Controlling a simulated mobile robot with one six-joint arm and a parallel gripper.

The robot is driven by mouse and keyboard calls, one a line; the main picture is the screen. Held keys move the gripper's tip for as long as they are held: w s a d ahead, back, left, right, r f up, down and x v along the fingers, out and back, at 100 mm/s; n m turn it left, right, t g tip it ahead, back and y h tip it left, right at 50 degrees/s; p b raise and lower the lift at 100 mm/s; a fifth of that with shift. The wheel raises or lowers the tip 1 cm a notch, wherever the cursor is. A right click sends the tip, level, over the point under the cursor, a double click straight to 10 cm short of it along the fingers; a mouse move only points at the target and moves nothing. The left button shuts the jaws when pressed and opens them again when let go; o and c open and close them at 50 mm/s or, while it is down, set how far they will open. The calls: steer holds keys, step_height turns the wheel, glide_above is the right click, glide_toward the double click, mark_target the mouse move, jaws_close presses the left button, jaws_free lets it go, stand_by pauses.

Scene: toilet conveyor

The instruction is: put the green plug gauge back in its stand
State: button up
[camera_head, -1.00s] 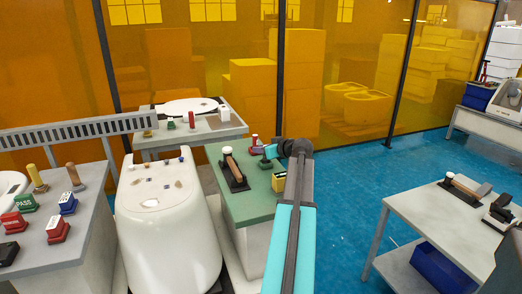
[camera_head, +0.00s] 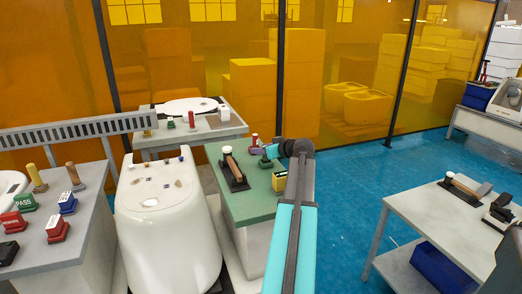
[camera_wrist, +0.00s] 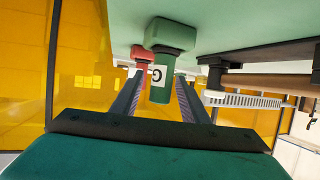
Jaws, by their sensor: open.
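A green piece with a square head and a narrower shank marked with a white "G" label (camera_wrist: 160,72) shows in the wrist view, which is upside down. Its head is against the green tabletop. I take it for the green plug gauge, but cannot tell whether it is in a stand. My gripper (camera_wrist: 158,92) is open, with one finger on each side of the shank in the picture; contact is not visible. In the head view, my gripper (camera_head: 272,152) is low over the green-topped table (camera_head: 258,208), beside a small dark green piece (camera_head: 265,163).
A red piece (camera_wrist: 138,53) stands behind the green one. A white toilet body (camera_head: 165,220) stands left of the table.

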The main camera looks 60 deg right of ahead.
steer(key=v, duration=1.3)
steer(key=shift+b, duration=0.3)
stand_by(0.4)
